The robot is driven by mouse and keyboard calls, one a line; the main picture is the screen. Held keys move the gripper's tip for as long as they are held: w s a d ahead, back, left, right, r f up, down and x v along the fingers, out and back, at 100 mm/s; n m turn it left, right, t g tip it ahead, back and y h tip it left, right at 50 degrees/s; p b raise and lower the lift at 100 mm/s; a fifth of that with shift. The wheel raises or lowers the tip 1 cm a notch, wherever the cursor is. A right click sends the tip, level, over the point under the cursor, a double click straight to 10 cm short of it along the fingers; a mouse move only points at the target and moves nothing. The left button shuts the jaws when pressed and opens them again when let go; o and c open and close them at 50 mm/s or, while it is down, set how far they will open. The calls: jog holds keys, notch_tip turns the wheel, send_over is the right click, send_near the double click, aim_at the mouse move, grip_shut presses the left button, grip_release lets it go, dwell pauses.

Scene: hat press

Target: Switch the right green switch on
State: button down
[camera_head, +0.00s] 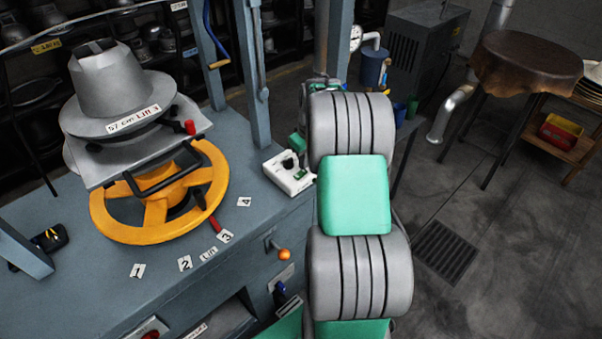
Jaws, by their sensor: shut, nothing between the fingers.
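I cannot make out the right green switch for certain. My grey and green arm rises through the middle of the view and covers part of the press's right side. My gripper is hidden behind the arm, so its fingers do not show. A white control box (290,173) with a black knob sits at the right edge of the blue-grey press table (110,299), just left of my arm. Small green parts show beside the arm near the press's right post, but I cannot tell what they are.
A grey hat form (104,88) stands above a yellow handwheel (116,222) on the press. An orange-knobbed lever (284,254) sticks out of the table front. A round table (525,60) with a brown cover stands at the upper right.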

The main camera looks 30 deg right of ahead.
aim_at(304, 171)
jog(key=shift+f+b, duration=0.6)
jog(key=shift+f, duration=0.3)
jog(key=shift+r, duration=0.1)
jog(key=shift+r+p, duration=2)
jog(key=shift+r, duration=1.45)
